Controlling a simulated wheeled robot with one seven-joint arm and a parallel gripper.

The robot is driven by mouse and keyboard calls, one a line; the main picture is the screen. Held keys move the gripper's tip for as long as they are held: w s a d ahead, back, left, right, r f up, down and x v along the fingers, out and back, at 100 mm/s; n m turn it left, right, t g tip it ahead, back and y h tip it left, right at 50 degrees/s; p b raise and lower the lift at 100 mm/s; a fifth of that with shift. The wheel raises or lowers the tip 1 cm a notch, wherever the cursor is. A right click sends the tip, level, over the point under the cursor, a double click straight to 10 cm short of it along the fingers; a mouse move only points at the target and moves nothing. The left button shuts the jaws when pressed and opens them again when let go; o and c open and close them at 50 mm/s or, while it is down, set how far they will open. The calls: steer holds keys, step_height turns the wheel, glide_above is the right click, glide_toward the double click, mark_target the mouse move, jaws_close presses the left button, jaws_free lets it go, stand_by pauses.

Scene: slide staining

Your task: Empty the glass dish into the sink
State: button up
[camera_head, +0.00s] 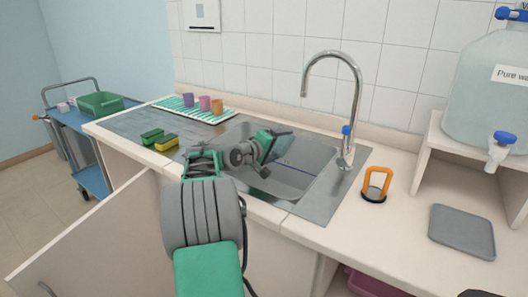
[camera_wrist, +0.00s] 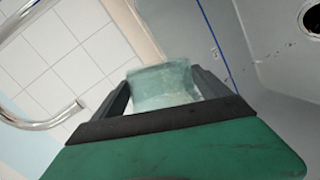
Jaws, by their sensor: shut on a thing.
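The sink (camera_head: 290,182) is a grey metal basin set in the counter, with a draining board on its left. My gripper (camera_head: 287,131) is over the sink basin in the head view. In the wrist view my gripper (camera_wrist: 170,90) is shut on the glass dish (camera_wrist: 163,84), a pale green translucent piece between its two dark fingers. The sink wall and drain (camera_wrist: 312,18) show at the upper right of the wrist view. The dish's contents cannot be seen, and its tilt is hard to tell. In the head view the dish is not clearly visible.
A tall curved tap (camera_head: 357,95) stands behind the sink, right of my gripper. Green and yellow sponges (camera_head: 160,140) lie on the draining board. Coloured cups (camera_head: 204,103) stand on a striped mat. An orange-handled object (camera_head: 376,184) and grey mat (camera_head: 461,231) are at right.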

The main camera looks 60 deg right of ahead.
steer(key=shift+w+d+r+n+p, duration=0.1)
steer(key=shift+w+r+n+p, duration=0.35)
steer(key=shift+p, duration=0.35)
steer(key=shift+w+r+n+g+p, duration=0.35)
steer(key=shift+w+n+p, duration=0.15)
steer(key=shift+p, duration=0.4)
steer(key=shift+f, duration=0.15)
steer(key=shift+w+n+p, duration=0.15)
steer(key=shift+n+p, duration=0.1)
steer(key=shift+p, duration=0.4)
steer(key=shift+r, duration=0.2)
